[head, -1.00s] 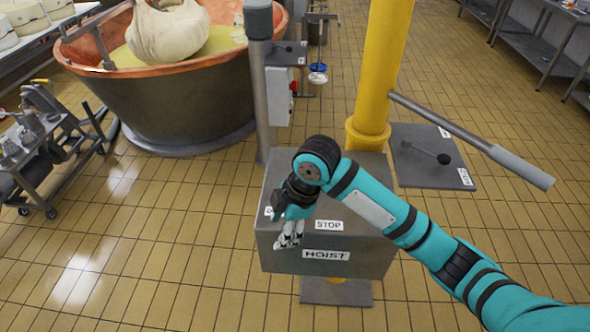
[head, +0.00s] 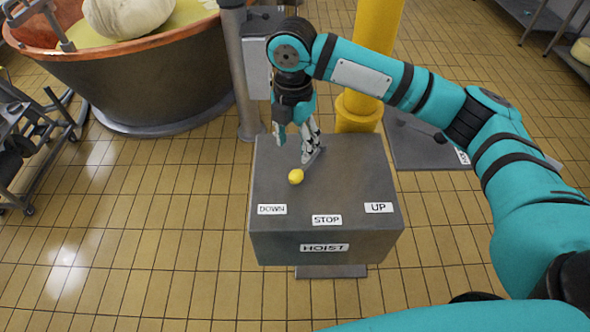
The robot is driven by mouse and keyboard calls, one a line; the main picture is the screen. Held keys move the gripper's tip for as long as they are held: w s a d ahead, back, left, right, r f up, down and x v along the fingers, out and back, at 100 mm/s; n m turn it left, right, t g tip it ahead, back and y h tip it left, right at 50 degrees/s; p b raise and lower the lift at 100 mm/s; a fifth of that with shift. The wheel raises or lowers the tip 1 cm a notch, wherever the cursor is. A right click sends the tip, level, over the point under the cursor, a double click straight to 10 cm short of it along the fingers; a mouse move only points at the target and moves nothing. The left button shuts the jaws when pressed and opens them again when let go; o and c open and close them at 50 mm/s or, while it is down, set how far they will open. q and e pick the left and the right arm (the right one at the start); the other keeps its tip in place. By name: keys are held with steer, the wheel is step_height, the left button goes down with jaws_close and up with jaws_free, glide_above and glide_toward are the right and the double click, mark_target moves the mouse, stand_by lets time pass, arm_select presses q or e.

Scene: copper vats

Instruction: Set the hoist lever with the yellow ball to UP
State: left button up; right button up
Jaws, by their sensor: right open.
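The grey hoist box (head: 365,165) stands in front of me. On its top are the labels DOWN (head: 272,210) at left, STOP (head: 327,220) in the middle and UP (head: 378,208) at right. The yellow ball (head: 296,177) of the hoist lever sits on the left half of the top, nearest the DOWN label. My right gripper (head: 300,150) is open, pointing down just behind the ball, with nothing seen between its fingers. It hides most of the lever, and I cannot tell whether a finger touches it. My left gripper is out of view.
A yellow post (head: 365,60) rises behind the box. A second lever plate (head: 425,150) lies low at the right, partly behind my arm. A copper vat (head: 150,85) stands at back left. The tiled floor left of the box is clear.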

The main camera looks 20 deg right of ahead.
mark_target(295, 173)
step_height(295, 173, down, 10)
steer(key=shift+p, duration=1)
steer(key=shift+f, duration=0.7)
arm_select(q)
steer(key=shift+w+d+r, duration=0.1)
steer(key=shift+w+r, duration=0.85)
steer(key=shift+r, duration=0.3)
arm_select(e)
jaws_close()
